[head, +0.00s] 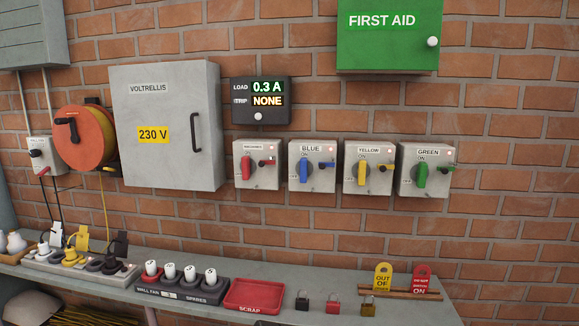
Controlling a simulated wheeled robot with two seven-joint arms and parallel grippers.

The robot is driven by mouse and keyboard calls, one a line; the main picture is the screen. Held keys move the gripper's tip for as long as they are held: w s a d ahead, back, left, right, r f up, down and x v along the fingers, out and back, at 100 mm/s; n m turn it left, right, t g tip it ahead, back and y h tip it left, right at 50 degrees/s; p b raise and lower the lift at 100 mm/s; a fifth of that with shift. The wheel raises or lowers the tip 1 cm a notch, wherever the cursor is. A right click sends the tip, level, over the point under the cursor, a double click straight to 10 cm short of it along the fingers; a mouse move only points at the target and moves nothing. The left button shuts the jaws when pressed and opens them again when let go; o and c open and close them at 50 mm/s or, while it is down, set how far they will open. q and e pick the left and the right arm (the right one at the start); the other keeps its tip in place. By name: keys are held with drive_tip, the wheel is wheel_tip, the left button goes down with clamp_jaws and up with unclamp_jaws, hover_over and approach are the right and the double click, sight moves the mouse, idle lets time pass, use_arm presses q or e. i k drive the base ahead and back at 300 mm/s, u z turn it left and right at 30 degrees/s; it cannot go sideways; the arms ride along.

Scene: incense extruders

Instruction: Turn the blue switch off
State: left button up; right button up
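The blue switch (312,173) is a grey box on the brick wall, labelled BLUE, second from the left in a row of similar switch boxes. Its blue handle (303,171) stands about upright, pointing to the ON mark above it. A short blue bar sticks out level to the right of the handle. A small reddish lamp shows near the box's upper right corner. Neither of my grippers is in view, and nothing covers the blue switch.
Red (246,167), yellow (361,172) and green (422,175) handles sit on the neighbouring boxes. A load display (260,101) hangs above. Below, a shelf (375,311) carries a red scrap tray (254,308), padlocks, tags and plugs. The wall before the switches is unobstructed.

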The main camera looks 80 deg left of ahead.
sight(303, 162)
drive_tip(key=u, duration=0.95)
drive_tip(key=i, duration=0.85)
drive_tip(key=u, duration=0.95)
